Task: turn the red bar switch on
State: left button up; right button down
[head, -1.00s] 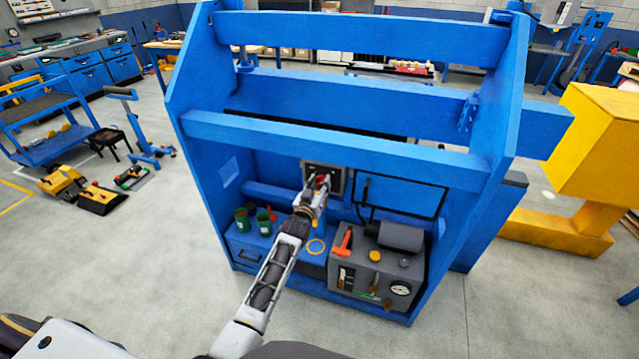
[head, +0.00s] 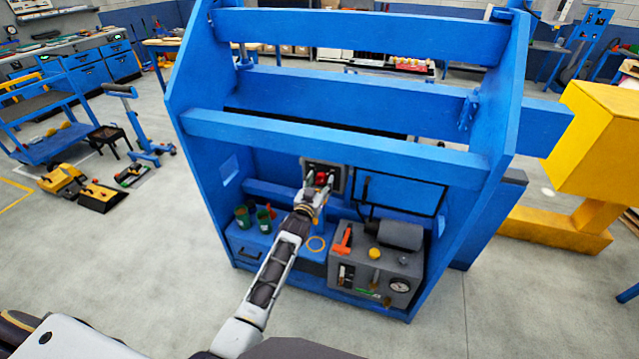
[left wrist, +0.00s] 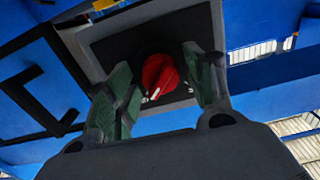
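The red bar switch (left wrist: 160,76) sits on a dark plate in a grey square box (left wrist: 90,38) on the blue frame. A white mark shows on its lower part, and the bar looks tilted in the left wrist view. The switch also shows in the head view (head: 321,178). My left gripper (left wrist: 158,85) is open, with one finger on each side of the switch. Gaps show between the fingers and the knob, though exact depth is hard to judge. In the head view my left gripper (head: 320,187) is right at the box. My right gripper is not in view.
The blue frame has crossbars (head: 330,140) above the box. A black-outlined panel (head: 402,194) is right of it.

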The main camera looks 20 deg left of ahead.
pick_arm(q)
jog(key=s, duration=1.2)
jog(key=shift+a, duration=0.2)
dwell(0.8)
dwell(0.6)
jog(key=s+d+f+g, duration=0.1)
jog(key=s+f+g, duration=0.3)
jog(key=f, duration=0.9)
jog(key=s+d+f+m+g, duration=0.15)
jog(key=s+f, duration=0.45)
jog(key=f, duration=0.7)
jog(key=s+f+n+g, duration=0.1)
jog(key=s+f+g, duration=0.3)
jog(key=f, duration=0.9)
jog(key=s+a+f+g, duration=0.1)
jog(key=s+f+g, duration=0.1)
jog(key=s+f, duration=0.65)
jog(key=s+f+g, duration=0.2)
jog(key=s+f, duration=0.3)
jog(key=s, duration=0.6)
jog(key=s+a+f+g, duration=0.1)
jog(key=s+a+f, duration=0.2)
jog(key=s, duration=0.7)
jog(key=s+a+f+m+g, duration=0.1)
jog(key=s+a+f+g, duration=0.1)
jog(key=s, duration=0.8)
jog(key=shift+s+a+f+y, duration=0.35)
jog(key=shift+a+f, duration=0.3)
jog(key=shift+f, duration=0.25)
